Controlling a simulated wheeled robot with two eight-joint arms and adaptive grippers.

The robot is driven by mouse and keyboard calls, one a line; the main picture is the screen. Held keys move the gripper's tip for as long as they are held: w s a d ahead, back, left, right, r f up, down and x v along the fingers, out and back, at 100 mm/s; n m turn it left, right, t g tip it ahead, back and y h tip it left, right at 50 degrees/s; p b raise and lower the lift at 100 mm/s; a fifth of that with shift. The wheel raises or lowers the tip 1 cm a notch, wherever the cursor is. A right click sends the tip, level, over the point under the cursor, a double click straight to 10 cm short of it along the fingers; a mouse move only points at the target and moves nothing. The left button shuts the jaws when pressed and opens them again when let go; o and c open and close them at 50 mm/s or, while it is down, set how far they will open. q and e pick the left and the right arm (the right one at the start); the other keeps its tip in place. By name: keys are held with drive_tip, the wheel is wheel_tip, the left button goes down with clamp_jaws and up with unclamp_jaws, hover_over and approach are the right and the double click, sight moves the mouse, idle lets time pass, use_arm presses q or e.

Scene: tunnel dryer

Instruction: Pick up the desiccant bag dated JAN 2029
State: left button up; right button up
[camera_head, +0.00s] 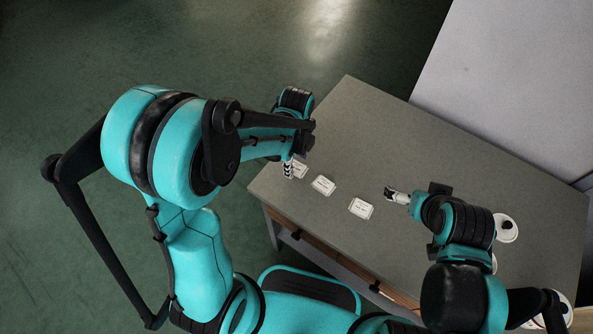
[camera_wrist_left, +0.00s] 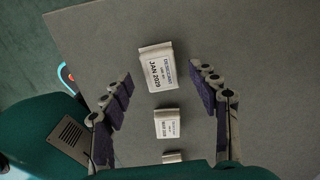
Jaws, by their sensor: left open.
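The desiccant bag marked JAN 2029 (camera_wrist_left: 160,72) is a small white packet lying on the grey table. In the left wrist view it lies between the fingertips of my left gripper (camera_wrist_left: 161,84), which is open with bare table on both sides of the bag. In the head view my left gripper (camera_head: 288,168) is over the leftmost bag (camera_head: 300,171), partly hiding it. A second bag (camera_wrist_left: 167,124), with smaller print, and a third bag (camera_wrist_left: 172,157), partly cut off, lie in line. My right gripper (camera_head: 389,193) is above the table, right of the bags; its finger gap is unclear.
The grey table (camera_head: 430,165) is clear behind the bags. In the head view the middle bag (camera_head: 323,185) and right bag (camera_head: 361,208) lie near its front edge. White round items (camera_head: 506,228) are at the right, beside my right arm. A pale panel (camera_head: 510,80) stands behind.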

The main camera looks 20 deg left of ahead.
use_arm(q)
drive_tip(key=shift+f, duration=0.75)
drive_tip(key=shift+r, duration=0.1)
drive_tip(key=shift+c, duration=1)
drive_tip(key=c, duration=1)
drive_tip(key=shift+c, duration=0.2)
drive_tip(key=shift+r, duration=0.1)
